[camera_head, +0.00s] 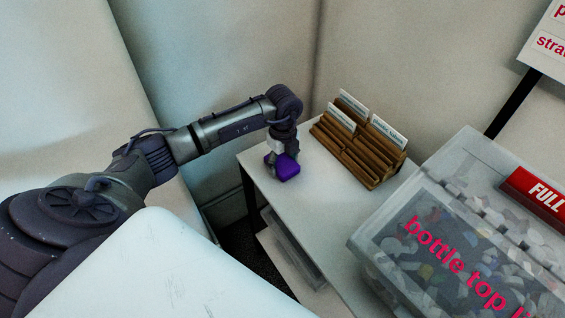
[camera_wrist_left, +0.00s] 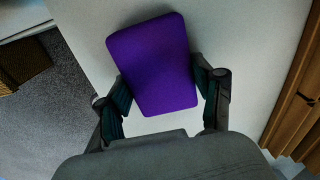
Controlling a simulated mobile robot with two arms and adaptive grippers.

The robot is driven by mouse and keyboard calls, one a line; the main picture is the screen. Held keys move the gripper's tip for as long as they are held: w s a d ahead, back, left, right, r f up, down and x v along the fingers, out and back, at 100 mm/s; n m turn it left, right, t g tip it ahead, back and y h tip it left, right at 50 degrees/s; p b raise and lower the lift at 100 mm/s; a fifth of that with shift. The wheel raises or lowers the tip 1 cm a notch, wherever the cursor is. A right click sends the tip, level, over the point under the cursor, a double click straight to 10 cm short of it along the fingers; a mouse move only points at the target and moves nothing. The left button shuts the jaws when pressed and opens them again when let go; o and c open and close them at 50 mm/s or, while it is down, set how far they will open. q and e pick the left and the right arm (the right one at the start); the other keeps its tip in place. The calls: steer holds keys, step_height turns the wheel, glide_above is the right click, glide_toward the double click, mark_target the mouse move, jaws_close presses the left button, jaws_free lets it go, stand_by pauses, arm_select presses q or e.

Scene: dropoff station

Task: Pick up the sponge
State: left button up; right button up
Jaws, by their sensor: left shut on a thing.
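The purple sponge (camera_head: 287,168) is at the near left part of the white table (camera_head: 318,195) in the head view. My left gripper (camera_head: 279,156) reaches down to it from above. In the left wrist view the sponge (camera_wrist_left: 153,62) sits between the two fingers of my left gripper (camera_wrist_left: 162,92), one finger on each side, and the gripper is shut on it. I cannot tell whether the sponge touches the table top. My right gripper is not in view.
A wooden card rack (camera_head: 358,142) with white labels stands right of the sponge. The table's left edge is close to the sponge.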

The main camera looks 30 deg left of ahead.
mark_target(284, 163)
arm_select(q)
steer(key=shift+r, duration=0.7)
steer(key=r, duration=0.2)
steer(key=r+b, duration=0.1)
steer(key=shift+d, duration=0.25)
steer(key=s+d+r, duration=0.1)
steer(key=d+r, duration=0.2)
steer(key=d, duration=0.2)
steer(key=d+r+b, duration=0.1)
steer(key=d+r, duration=0.2)
steer(key=d, duration=0.3)
steer(key=shift+s+r, duration=0.3)
steer(key=shift+s, duration=0.05)
